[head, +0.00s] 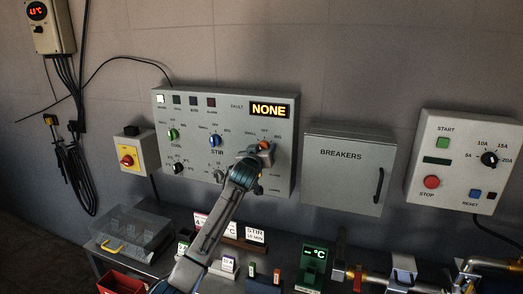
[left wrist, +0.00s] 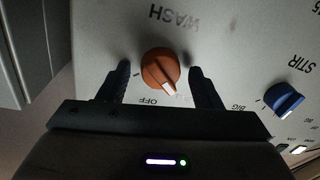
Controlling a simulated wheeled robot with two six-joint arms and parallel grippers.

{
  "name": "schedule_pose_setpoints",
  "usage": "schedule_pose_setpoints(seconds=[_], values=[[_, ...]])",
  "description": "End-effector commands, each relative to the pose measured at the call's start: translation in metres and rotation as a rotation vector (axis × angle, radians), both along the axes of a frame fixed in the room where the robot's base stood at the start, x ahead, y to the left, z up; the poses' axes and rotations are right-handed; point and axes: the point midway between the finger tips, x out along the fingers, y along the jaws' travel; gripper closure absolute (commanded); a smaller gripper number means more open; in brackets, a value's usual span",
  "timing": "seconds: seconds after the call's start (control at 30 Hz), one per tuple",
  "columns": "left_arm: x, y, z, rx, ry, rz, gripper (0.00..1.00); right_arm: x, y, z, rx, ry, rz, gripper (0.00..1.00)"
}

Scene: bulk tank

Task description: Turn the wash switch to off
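The wash switch (head: 264,145) is an orange-red knob on the right of the grey control panel (head: 190,103). In the left wrist view, where the panel appears upside down, the wash switch (left wrist: 160,69) sits below the WASH lettering. Its white pointer mark points down and slightly right, close to the OFF label (left wrist: 160,101). My left gripper (head: 258,152) is at the knob; in the left wrist view its open fingers (left wrist: 160,82) stand either side of the knob, with gaps showing. In the head view my gripper hides the panel's lower right. My right gripper is not in view.
A blue STIR knob (left wrist: 284,99) is beside the switch. The panel also has green (head: 173,134) and black knobs (head: 178,168) and a display reading NONE (head: 269,110). A breaker box (head: 345,180) hangs to the right. Several small items stand on the bench below.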

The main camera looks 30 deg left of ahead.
Motion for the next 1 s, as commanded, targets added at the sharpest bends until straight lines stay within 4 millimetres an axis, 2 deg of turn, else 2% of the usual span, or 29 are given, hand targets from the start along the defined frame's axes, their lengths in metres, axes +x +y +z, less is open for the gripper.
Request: schedule_pose_setpoints(seconds=[0.03, 0.2, 0.57, 1.0], values=[[0.000, 0.000, 0.000, 0.000, 0.000, 0.000, 0.52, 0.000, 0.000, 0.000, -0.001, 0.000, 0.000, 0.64], [0.000, 0.000, 0.000, 0.000, 0.000, 0.000, 0.85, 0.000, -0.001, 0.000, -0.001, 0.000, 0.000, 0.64], [0.000, 0.000, 0.000, 0.051, 0.013, 0.001, 0.84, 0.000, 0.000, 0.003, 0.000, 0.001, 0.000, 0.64], [0.000, 0.000, 0.001, 0.373, 0.091, 0.001, 0.84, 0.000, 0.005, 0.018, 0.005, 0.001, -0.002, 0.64]])
